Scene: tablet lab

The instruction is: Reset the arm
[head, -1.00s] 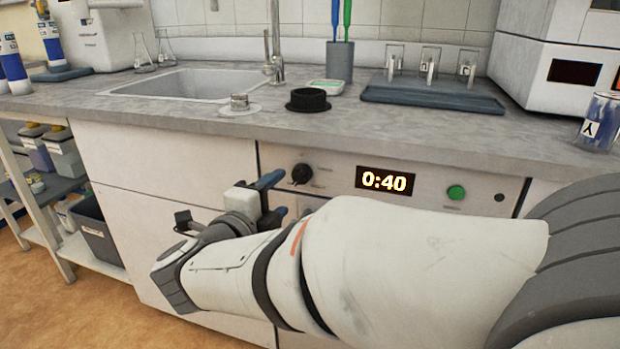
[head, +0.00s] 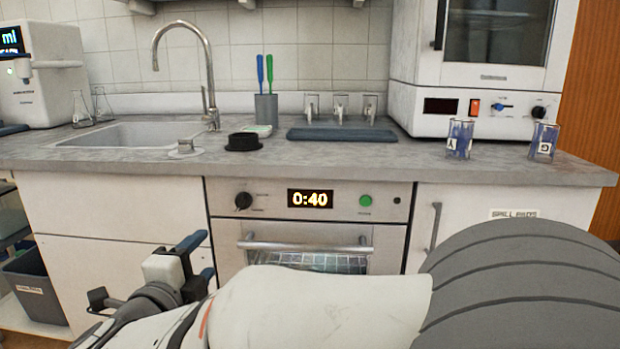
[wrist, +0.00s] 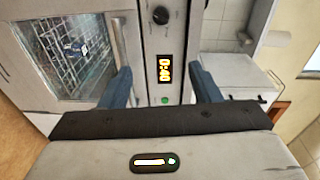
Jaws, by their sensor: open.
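My gripper (head: 198,258) is in the lower left of the head view, in front of the cabinet fronts and below the counter edge. Its two blue fingers stand apart with nothing between them. In the wrist view my gripper (wrist: 163,88) also shows open and empty, its fingers framing the appliance panel. My arm reaches in from the lower right of the head view. The built-in appliance (head: 270,225) has a dark knob, a display reading 0:40 and a green button. Its door is shut, and a rack shows through the window in the wrist view.
A sink (head: 140,134) is at left. A grey bin (head: 35,290) stands at lower left.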

